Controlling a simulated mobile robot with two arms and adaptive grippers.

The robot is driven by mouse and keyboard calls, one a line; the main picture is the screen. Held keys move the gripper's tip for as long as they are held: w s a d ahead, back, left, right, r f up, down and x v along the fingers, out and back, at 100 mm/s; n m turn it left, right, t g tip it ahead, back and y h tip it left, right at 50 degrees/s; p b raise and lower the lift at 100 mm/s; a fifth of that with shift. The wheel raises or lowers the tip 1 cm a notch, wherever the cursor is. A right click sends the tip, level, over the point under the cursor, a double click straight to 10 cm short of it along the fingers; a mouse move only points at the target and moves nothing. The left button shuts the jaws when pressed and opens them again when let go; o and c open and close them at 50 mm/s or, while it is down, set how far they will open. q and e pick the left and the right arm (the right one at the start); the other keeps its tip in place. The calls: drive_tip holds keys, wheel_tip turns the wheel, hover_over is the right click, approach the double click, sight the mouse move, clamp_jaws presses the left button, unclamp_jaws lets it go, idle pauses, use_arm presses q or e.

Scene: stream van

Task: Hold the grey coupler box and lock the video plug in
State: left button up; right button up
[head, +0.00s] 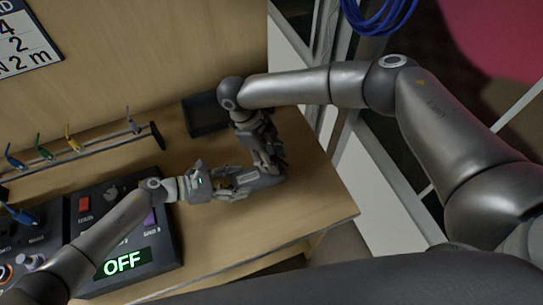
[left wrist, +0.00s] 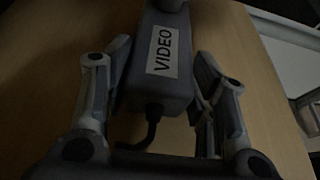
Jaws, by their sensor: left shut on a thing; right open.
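The grey coupler box (left wrist: 158,85) carries a white VIDEO label and fills the middle of the left wrist view. A dark cable leaves its near end. In the head view the box (head: 266,181) is small, low over the right part of the table. My left gripper (head: 243,183) is shut on the box, one finger on each side. A rounded grey part (left wrist: 168,5) shows at the box's far end; I cannot tell whether it is the video plug. My right gripper (head: 268,163) is open, pointing down close by the box's right end; its fingertips and the plug are unclear.
A control panel (head: 166,262) with an OFF display stands left on the wooden table (head: 300,217). A dark tray (head: 203,115) lies at the back. A rack (head: 98,149) with several coloured plugs runs along the wall. Blue cable (head: 378,22) hangs upper right.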

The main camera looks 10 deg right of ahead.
use_arm(q)
drive_tip(key=o, duration=1.2)
drive_tip(key=shift+o, duration=0.2)
use_arm(e)
drive_tip(key=v, duration=0.7)
drive_tip(key=shift+r, duration=0.25)
drive_tip(key=shift+w, duration=0.1)
use_arm(q)
drive_tip(key=v, duration=1.2)
